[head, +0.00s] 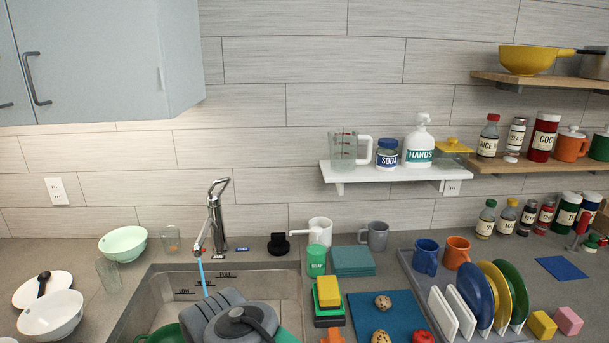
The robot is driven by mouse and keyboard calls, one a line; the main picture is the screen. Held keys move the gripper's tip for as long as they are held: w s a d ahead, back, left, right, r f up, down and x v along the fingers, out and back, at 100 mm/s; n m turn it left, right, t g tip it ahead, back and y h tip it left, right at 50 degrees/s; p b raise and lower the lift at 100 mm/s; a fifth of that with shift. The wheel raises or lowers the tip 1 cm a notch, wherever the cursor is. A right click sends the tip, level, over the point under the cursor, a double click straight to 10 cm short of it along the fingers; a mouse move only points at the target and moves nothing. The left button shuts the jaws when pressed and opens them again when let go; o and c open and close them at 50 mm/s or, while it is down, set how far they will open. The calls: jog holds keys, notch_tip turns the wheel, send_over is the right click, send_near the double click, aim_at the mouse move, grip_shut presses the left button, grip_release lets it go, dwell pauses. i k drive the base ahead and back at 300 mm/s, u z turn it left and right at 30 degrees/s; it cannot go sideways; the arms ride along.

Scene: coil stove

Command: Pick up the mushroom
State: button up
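I cannot clearly make out a mushroom. Two small brown speckled roundish things lie on the blue mat (408,309) right of the sink: one farther back (383,302), one nearer the front edge (380,336). They could be mushrooms or potatoes; I cannot tell. A red round thing (423,337) lies beside the nearer one. Grey rounded parts, likely my arm, cover part of the sink at the bottom centre. My gripper's fingers cannot be made out.
The sink (140,308) has its faucet (215,215) running. A dish rack (420,283) with plates and mugs stands right of the mat. A yellow-topped sponge stack (328,291) is left of it. Bowls (52,315) sit at left. Shelves hang above.

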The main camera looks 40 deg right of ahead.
aim_at(383, 302)
jog(key=z, duration=0.7)
jog(key=k, duration=0.25)
jog(key=z, duration=0.85)
jog(key=i, duration=0.15)
jog(key=z, duration=0.25)
